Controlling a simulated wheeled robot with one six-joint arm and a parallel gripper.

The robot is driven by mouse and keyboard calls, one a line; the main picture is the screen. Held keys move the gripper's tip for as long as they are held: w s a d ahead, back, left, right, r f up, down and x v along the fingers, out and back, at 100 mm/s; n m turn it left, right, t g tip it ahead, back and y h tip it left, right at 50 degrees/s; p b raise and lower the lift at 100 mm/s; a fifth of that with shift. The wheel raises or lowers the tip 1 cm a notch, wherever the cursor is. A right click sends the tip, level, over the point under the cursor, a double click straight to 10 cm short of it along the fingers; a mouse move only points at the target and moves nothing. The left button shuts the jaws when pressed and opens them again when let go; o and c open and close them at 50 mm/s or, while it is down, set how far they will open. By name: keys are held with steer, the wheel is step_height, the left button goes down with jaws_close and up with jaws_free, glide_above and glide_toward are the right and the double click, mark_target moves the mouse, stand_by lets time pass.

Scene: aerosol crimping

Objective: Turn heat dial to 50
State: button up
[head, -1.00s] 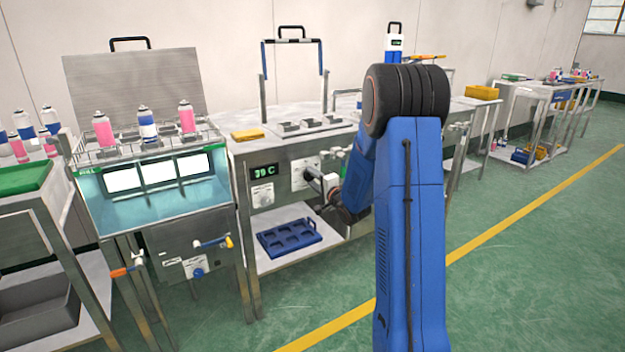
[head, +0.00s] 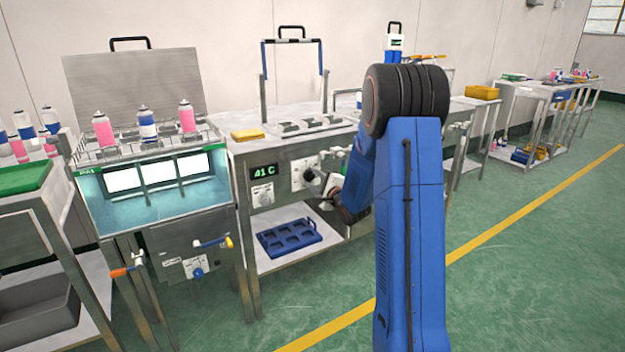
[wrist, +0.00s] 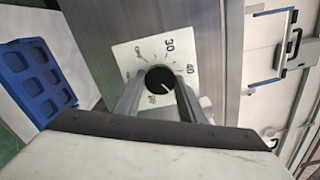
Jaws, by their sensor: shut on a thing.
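The heat dial (wrist: 160,79) is a black knob with a white pointer line on a white scale plate (wrist: 150,52). The plate's legible marks include 30 and 40; the pointer aims near the 40 side. My gripper (wrist: 158,92) is shut on the dial, one finger on each side of it. In the head view my gripper (head: 318,180) is at the front panel of the steel bench and hides most of the dial. The green display (head: 263,171) left of it reads 41 C.
A blue tray with recesses (head: 290,238) lies on the bench's lower shelf; it also shows in the wrist view (wrist: 32,82). A lit water bath (head: 160,190) with spray cans above stands to the left. The green floor at right is open.

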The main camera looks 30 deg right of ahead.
steer(key=shift+d+f, duration=0.1)
steer(key=o, duration=1)
steer(key=shift+o, duration=0.2)
steer(key=s, duration=1.7)
steer(key=shift+s+d, duration=0.25)
